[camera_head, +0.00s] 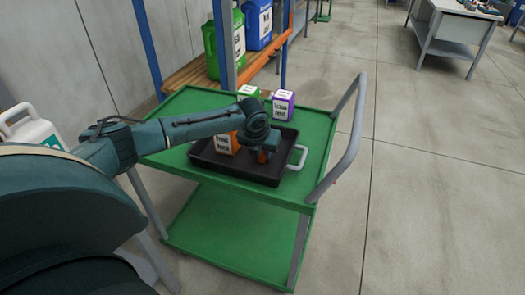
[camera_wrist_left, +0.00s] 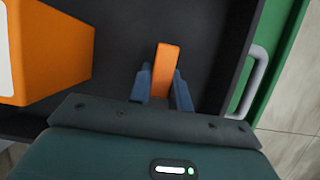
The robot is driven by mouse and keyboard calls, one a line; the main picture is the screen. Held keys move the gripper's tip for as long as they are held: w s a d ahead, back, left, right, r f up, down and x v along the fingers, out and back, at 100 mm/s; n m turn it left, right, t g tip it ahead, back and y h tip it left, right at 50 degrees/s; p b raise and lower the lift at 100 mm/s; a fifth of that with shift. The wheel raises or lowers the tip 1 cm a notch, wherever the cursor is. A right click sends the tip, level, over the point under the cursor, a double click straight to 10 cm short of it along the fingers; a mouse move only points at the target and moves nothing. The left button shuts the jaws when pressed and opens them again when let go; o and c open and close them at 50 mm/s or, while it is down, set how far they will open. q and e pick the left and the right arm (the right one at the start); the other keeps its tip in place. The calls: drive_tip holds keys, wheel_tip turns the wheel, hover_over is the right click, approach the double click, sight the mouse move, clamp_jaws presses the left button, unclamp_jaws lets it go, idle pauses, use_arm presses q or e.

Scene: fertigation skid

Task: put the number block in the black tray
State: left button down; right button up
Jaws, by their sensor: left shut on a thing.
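The black tray (camera_head: 245,176) lies on the top deck of a green cart, and its dark floor also shows in the left wrist view (camera_wrist_left: 120,85). My left gripper (camera_head: 263,155) is inside the tray's outline, pointing down. In the left wrist view, its blue-grey fingers (camera_wrist_left: 162,92) are shut on a small orange block (camera_wrist_left: 165,68), which I take as the number block; no number shows on it. In the head view the block (camera_head: 263,157) is mostly hidden by the gripper. I cannot tell whether it touches the tray floor. My right gripper is not in view.
An orange labelled container (camera_head: 225,143) stands in the tray, left of the gripper. White-and-green (camera_head: 248,91) and purple-and-white (camera_head: 283,105) containers stand behind the tray on the cart (camera_head: 316,130). The tray has a grey handle (camera_head: 299,158). The cart's grey push handle (camera_head: 352,140) rises at right.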

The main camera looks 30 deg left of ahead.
use_arm(q)
drive_tip(key=c, duration=1.3)
unclamp_jaws()
drive_tip(key=shift+r, duration=0.25)
drive_tip(key=p+v, duration=0.1)
drive_tip(key=v, duration=1)
drive_tip(key=shift+s+r, duration=0.25)
drive_tip(key=shift+d, duration=0.15)
